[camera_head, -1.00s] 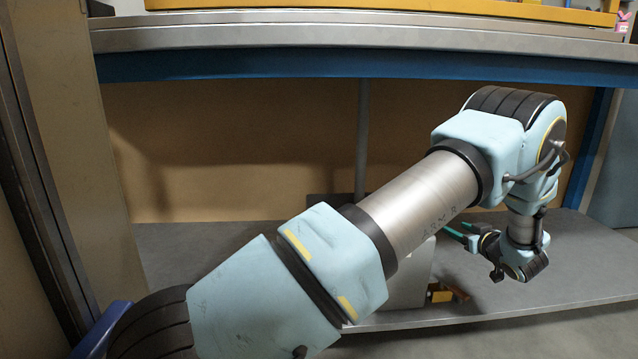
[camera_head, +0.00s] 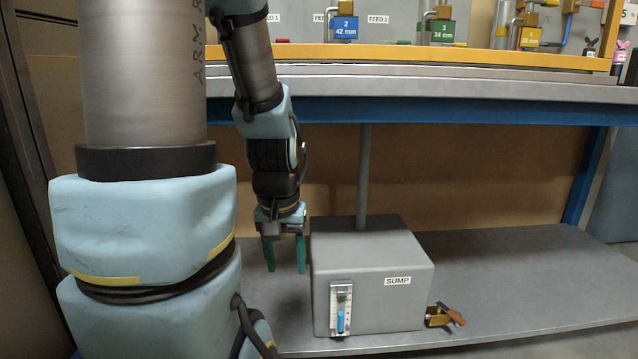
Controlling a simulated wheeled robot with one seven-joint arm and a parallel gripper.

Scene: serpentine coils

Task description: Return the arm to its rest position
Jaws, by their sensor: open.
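My arm rises on the left of the head view, with its large link close to the camera. Its forearm hangs down beyond that link. My gripper (camera_head: 285,256) points straight down, with its two green fingers apart and nothing between them. It is just left of the grey box marked SUMP (camera_head: 385,258), over or in front of the lower shelf. I cannot tell how far it is from the box.
The lower shelf (camera_head: 540,262) is bare on the right. A brass valve with an orange handle (camera_head: 440,317) sits beside the sump. A blue-edged bench (camera_head: 450,110) lies above, with labelled blocks such as the blue 42 mm one (camera_head: 344,27).

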